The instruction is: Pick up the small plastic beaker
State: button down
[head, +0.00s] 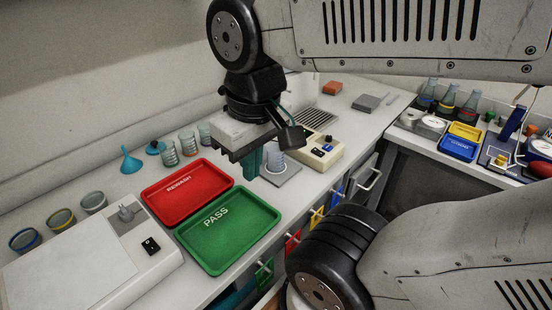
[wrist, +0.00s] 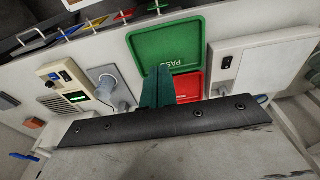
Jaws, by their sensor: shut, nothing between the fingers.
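A small clear beaker (head: 275,162) with markings stands on a grey square plate (head: 290,176), just right of my fingers in the head view. The beaker also shows in the wrist view (wrist: 103,87), left of my fingers. My gripper (head: 252,168), with teal fingers, is shut and empty, pointing down by the green tray's far right corner. It also shows in the wrist view (wrist: 158,86), its fingers together over the green tray area. I cannot tell whether the beaker touches the fingers in the head view; the wrist view shows them apart.
A red REWASH tray (head: 187,192) and a green PASS tray (head: 228,230) lie left of the plate. Several other beakers and a blue funnel (head: 130,161) stand along the wall. A beige device (head: 318,148) stands right of the plate. Drawer handles line the front edge.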

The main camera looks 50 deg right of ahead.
aim_at(275, 158)
jog(key=k, duration=0.5)
jog(key=u, duration=1)
jog(key=k, duration=1.1)
jog(key=z, duration=1.55)
jog(key=i, duration=1)
